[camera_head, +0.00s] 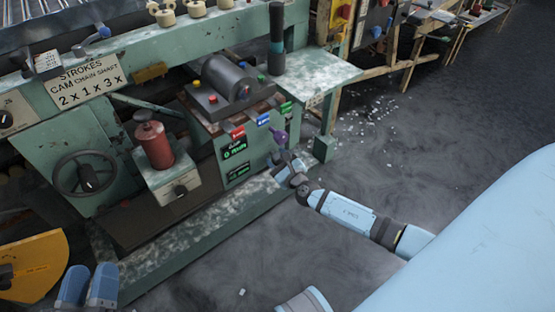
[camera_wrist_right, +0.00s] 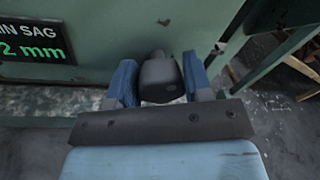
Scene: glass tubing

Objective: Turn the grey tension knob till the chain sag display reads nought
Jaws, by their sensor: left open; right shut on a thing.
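The grey tension knob (camera_wrist_right: 160,78) shows in the right wrist view on the green machine front. My right gripper (camera_wrist_right: 160,85) is shut on it, with a blue finger on either side; it also shows in the camera_head view (camera_head: 282,163). The chain sag display (camera_wrist_right: 34,42) is cut off by the left edge of the wrist view; its visible green part reads "2 mm", and any digits further left are hidden. In the camera_head view the display (camera_head: 238,172) is too small to read. My left gripper (camera_head: 88,287) is open and empty at the bottom left.
Another green readout (camera_head: 234,150) sits above the sag display. A black handwheel (camera_head: 86,173), a red cylinder (camera_head: 153,142) and a yellow guard (camera_head: 32,268) are further left. The floor (camera_head: 390,150) beyond my right arm is largely free, with scattered debris.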

